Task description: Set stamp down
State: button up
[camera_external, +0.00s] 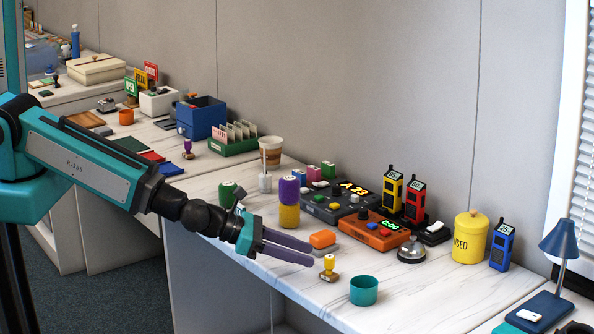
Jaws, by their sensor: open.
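A small stamp with a yellow knob and a tan base (329,269) stands upright on the white marbled counter, near its front edge. My gripper (312,256) reaches in from the left with two long purple fingers. The fingers are apart and hold nothing that I can see. Their tips end just left of the stamp and slightly above its middle in the picture. I cannot tell whether they touch it. A purple-handled stamp (188,149) stands farther back on the left.
An orange block (322,241) sits just behind the fingertips. A teal cup (364,291) stands right of the stamp. Behind are an orange control box (376,231), a silver bell (411,249) and a yellow canister (470,238). The counter (420,300) is bare right of the teal cup.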

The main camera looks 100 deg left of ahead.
aim_at(329, 270)
jog(key=shift+f, duration=0.1)
dwell(0.3)
jog(key=b, duration=0.1)
jog(key=w+b, duration=0.1)
jog(key=b, duration=0.1)
jog(key=shift+a+f, duration=0.15)
jog(key=shift+f, duration=0.15)
jog(key=shift+w+b, duration=0.15)
jog(key=shift+b, duration=0.2)
jog(key=shift+w+f+b, duration=0.1)
jog(key=shift+w+b, duration=0.1)
jog(key=shift+b, duration=0.3)
jog(key=shift+w, duration=0.15)
jog(key=shift+w+b, duration=0.1)
jog(key=shift+b, duration=0.4)
jog(key=shift+x, duration=2.55)
grip_shut()
